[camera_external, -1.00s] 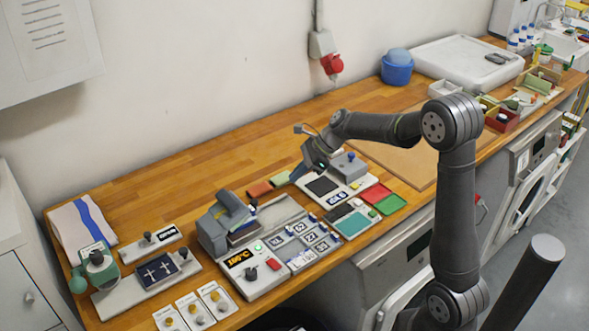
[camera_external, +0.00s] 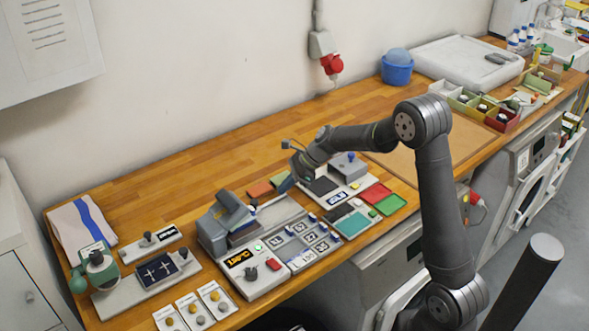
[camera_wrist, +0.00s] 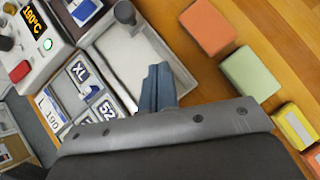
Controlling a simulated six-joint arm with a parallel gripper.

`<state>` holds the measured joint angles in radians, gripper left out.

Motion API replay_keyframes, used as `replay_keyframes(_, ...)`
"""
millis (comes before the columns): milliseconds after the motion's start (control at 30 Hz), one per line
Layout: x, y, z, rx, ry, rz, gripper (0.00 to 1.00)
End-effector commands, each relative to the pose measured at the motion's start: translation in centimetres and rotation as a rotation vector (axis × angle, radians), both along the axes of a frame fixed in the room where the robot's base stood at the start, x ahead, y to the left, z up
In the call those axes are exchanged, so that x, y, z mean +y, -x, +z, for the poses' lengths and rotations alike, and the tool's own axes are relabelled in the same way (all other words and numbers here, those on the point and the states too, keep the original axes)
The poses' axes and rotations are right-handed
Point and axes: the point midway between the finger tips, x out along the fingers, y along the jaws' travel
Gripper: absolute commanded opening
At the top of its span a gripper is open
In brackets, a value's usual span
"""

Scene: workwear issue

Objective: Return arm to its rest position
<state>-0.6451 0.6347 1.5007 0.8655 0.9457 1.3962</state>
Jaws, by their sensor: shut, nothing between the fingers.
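My gripper (camera_external: 285,186) hangs over the workbench, just right of the grey heat-press machine. In the wrist view its two blue-grey fingers (camera_wrist: 157,88) are together with nothing between them. They show in front of a pale, empty tray compartment (camera_wrist: 130,55). My arm reaches across the bench from the right, with its elbow raised. The height of the fingers above the tray is hard to tell.
The heat press (camera_external: 226,222) stands left of my gripper; its panel (camera_wrist: 36,22) reads 190°C in the wrist view. Size tiles (camera_wrist: 82,72) lie in the tray. Orange (camera_wrist: 207,27) and green (camera_wrist: 249,72) blocks lie beside it.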

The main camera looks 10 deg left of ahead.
Motion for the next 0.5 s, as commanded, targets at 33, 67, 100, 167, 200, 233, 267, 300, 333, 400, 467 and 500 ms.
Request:
replay_keyframes(33,-0.8,-0.8,0.0,0.001,0.000,-0.004,0.00)
replay_keyframes(67,-1.2,-1.3,0.0,0.001,0.000,-0.004,0.00)
replay_keyframes(100,-1.8,-1.8,0.0,-0.001,0.000,-0.003,0.00)
replay_keyframes(167,-2.7,-2.7,0.0,0.000,0.000,-0.004,0.00)
replay_keyframes(200,-3.2,-3.3,0.0,-0.001,0.001,-0.004,0.00)
replay_keyframes(233,-3.7,-3.7,0.0,-0.001,0.001,-0.004,0.00)
replay_keyframes(267,-4.1,-4.1,0.0,0.001,0.000,-0.003,0.00)
replay_keyframes(300,-4.9,-4.4,0.1,0.000,0.000,-0.004,0.00)
replay_keyframes(333,-5.5,-4.5,0.3,0.000,0.000,-0.004,0.00)
replay_keyframes(400,-6.8,-4.9,0.5,-0.001,-0.001,-0.003,0.00)
replay_keyframes(467,-7.8,-5.3,0.9,-0.002,-0.002,-0.003,0.00)
replay_keyframes(500,-8.4,-5.5,1.4,-0.002,-0.001,-0.002,0.00)
